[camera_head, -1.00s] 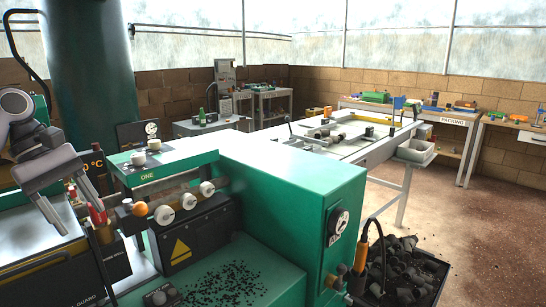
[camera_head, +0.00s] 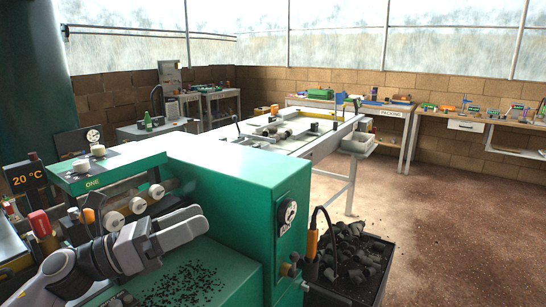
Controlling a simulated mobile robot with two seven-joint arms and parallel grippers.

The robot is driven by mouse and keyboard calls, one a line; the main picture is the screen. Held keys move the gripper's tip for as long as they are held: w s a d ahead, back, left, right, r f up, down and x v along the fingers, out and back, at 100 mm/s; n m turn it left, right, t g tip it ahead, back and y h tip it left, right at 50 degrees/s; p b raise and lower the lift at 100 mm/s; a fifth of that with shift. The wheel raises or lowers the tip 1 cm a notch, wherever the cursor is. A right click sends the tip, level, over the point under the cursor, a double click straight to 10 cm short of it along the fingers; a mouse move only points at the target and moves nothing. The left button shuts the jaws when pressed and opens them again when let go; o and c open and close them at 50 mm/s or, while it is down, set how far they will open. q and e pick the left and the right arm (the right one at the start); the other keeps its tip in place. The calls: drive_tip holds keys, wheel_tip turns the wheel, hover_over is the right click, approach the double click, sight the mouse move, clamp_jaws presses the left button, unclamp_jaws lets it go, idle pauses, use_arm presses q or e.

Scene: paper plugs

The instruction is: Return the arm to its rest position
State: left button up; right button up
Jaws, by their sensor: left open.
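My left gripper (camera_head: 192,226) is grey and reaches in from the lower left in the head view. It is open, with nothing visible between its fingers. It is in front of the green machine (camera_head: 235,190), over its lower ledge with black crumbs (camera_head: 188,285). The arm hides part of the machine's dark front. I cannot tell how far above the ledge the gripper is. My right gripper is not in view.
A black bin (camera_head: 350,262) of dark plugs stands on the floor right of the machine. White rollers (camera_head: 113,221) and a red-capped part (camera_head: 40,224) are close to my left arm. A long table (camera_head: 290,140) and a packing bench (camera_head: 390,112) stand behind.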

use_arm(q)
drive_tip(key=s+a+f+n+t+y, duration=0.3)
drive_tip(key=f+n+y, duration=0.55)
drive_tip(key=n, duration=0.75)
drive_tip(key=s+a+f+n+t+y, duration=0.1)
drive_tip(key=a+f+n+t+y, duration=0.5)
drive_tip(key=n, duration=1.1)
drive_tip(key=s+f+n+g+y, duration=0.2)
drive_tip(key=s+f+n+g, duration=0.45)
drive_tip(key=s, duration=0.55)
drive_tip(key=s+f+n+g+y, duration=0.2)
drive_tip(key=s+f+n+g, duration=0.2)
drive_tip(key=s+f+g, duration=0.55)
drive_tip(key=w+d+f+t+h, duration=0.2)
drive_tip(key=w+f+t, duration=0.2)
drive_tip(key=f+t, duration=0.4)
drive_tip(key=shift+w+d+f, duration=0.25)
drive_tip(key=shift+d+f, duration=0.15)
drive_tip(key=shift+f, duration=0.15)
